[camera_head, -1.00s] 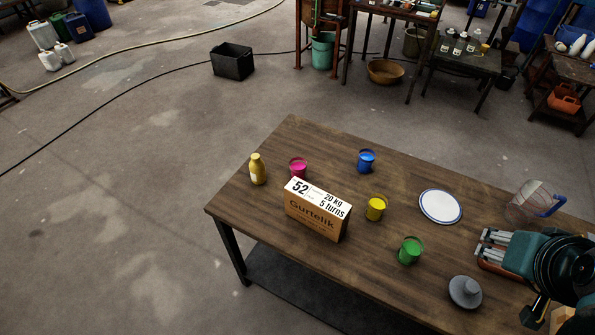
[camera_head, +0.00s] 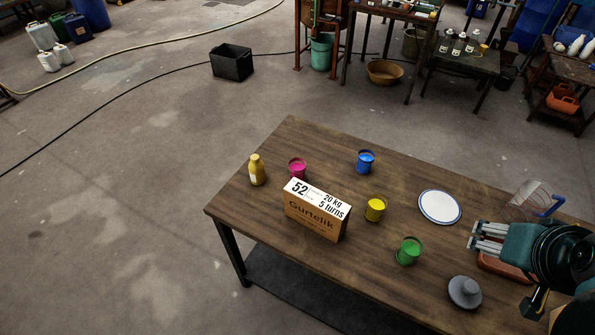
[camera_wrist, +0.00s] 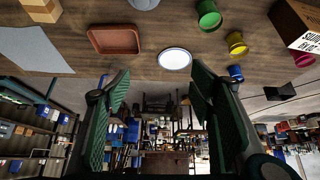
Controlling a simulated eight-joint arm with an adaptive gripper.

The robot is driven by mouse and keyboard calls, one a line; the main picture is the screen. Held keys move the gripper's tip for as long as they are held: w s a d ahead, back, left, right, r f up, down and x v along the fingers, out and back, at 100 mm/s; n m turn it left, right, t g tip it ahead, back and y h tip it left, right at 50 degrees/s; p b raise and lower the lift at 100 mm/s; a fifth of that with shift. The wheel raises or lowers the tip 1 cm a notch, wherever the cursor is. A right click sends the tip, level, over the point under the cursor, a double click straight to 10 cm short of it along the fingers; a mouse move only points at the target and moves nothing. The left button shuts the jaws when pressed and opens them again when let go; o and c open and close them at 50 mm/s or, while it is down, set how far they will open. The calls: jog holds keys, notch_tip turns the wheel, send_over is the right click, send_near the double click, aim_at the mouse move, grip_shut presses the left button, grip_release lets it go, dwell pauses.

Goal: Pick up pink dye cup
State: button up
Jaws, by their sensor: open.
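The pink dye cup (camera_head: 298,168) stands upright at the far left part of the wooden table, behind the cardboard box. Its lower part is partly hidden by the box. My gripper (camera_head: 476,238) is at the right of the table in the head view, far from the pink cup, above an orange-brown tray. Its fingers are apart and hold nothing. In the wrist view my gripper (camera_wrist: 160,95) shows two green fingers spread wide with nothing between them.
The cardboard box (camera_head: 315,212) stands in front of the pink cup, with a yellow bottle (camera_head: 257,171) to its left. Blue (camera_head: 365,162), yellow (camera_head: 375,209) and green (camera_head: 408,252) cups, a white plate (camera_head: 440,207), a clear jug (camera_head: 530,202) and a grey lid (camera_head: 464,291) are also on the table.

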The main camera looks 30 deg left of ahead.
jog(key=w+a+r+n+g+p, duration=0.2)
jog(key=w+a+r+n, duration=0.15)
jog(key=w+a, duration=0.75)
jog(key=n+g+p, duration=0.5)
jog(key=n, duration=0.7)
send_over(297, 164)
jog(key=f, duration=1.9)
jog(key=shift+w+d+f, duration=0.15)
jog(key=shift+d+f, duration=0.2)
jog(key=shift+a+f, duration=0.3)
jog(key=shift+a, duration=0.05)
jog(key=shift+f, duration=1.25)
